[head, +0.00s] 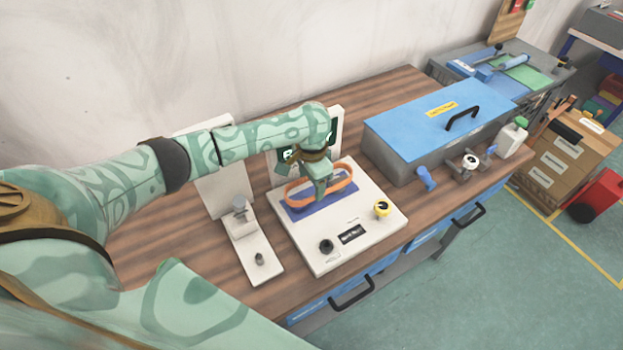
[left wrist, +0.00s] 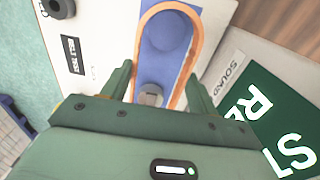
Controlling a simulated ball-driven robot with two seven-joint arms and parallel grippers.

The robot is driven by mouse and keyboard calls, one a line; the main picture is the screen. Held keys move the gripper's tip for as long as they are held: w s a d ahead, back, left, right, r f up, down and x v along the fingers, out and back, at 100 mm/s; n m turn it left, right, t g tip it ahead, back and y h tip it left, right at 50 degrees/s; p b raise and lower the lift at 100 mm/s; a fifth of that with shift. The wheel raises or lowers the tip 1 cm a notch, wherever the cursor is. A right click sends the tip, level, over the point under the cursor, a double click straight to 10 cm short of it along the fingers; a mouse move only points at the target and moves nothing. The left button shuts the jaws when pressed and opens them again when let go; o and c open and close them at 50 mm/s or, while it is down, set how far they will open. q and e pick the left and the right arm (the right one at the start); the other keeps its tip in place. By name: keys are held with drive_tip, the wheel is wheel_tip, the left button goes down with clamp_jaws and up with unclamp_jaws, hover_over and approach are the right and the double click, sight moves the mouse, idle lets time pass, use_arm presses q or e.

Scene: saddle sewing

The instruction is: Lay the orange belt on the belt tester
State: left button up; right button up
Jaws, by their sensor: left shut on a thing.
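My right gripper is not in view.
A white stand with a small metal fitting (head: 240,210) is left of the tester. A blue-lidded box (head: 430,125), blue-handled fittings (head: 426,178) and a white bottle (head: 511,138) stand to the right. The wooden bench (head: 190,262) is bare at the left front.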

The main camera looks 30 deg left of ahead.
use_arm(q)
drive_tip(key=shift+f+b, duration=0.75)
drive_tip(key=shift+f, duration=1.35)
drive_tip(key=o, duration=1.1)
wheel_tip(320, 180, up, 16)
drive_tip(key=p, duration=0.6)
drive_tip(key=shift+r, duration=0.1)
